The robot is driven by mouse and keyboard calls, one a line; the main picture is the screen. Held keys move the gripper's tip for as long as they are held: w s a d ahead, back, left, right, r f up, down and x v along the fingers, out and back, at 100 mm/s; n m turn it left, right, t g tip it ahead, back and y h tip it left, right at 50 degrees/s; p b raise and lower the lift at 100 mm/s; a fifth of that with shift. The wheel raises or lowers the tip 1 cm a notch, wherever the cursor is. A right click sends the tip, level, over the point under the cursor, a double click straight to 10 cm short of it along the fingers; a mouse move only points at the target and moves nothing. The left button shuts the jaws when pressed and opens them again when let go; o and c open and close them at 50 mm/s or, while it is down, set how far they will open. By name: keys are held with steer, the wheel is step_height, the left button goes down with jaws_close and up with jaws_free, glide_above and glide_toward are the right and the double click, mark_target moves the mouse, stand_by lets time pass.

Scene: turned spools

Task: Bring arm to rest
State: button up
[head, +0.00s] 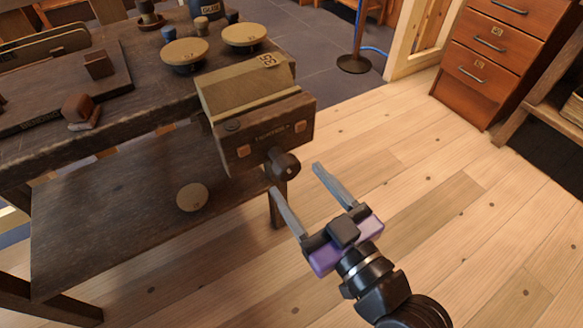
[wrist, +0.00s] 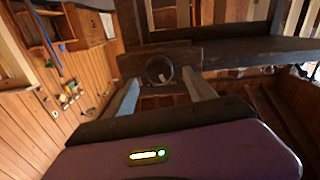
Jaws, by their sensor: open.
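My gripper (head: 296,187) is open and empty, with its two grey fingers apart. In the head view it is over the wood floor, just in front of the workbench's vise (head: 262,132). The dark round vise knob (head: 283,163) lies close beyond the fingertips. In the wrist view the gripper (wrist: 160,92) spreads to both sides of the knob (wrist: 159,69), which appears between the fingers; I cannot tell whether they touch it.
The dark workbench (head: 130,185) fills the left, with round-topped spools (head: 185,52) and (head: 244,36) a second spool on it. A round disc (head: 192,197) is on the lower shelf. A drawer cabinet (head: 490,60) stands back right. Floor (head: 440,200) right of my arm is clear.

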steer(key=shift+v, duration=0.75)
steer(key=shift+r, duration=0.1)
steer(key=s+d+f+m+t+h, duration=0.25)
steer(key=s+d+m+h, duration=0.4)
steer(key=d, duration=0.55)
steer(key=s+d+f+m+g+h, duration=0.1)
steer(key=s+d+f+h, duration=0.2)
steer(key=s, duration=0.7)
steer(key=s+d+f+m+g+h, duration=0.15)
steer(key=s+d+f, duration=0.25)
steer(key=s, duration=0.6)
step_height(320, 180, up, 32)
steer(key=n+y+p, duration=0.1)
steer(key=p, duration=3.1)
steer(key=shift+w+a, duration=0.15)
steer(key=shift+w, duration=0.2)
steer(key=shift+r, duration=0.1)
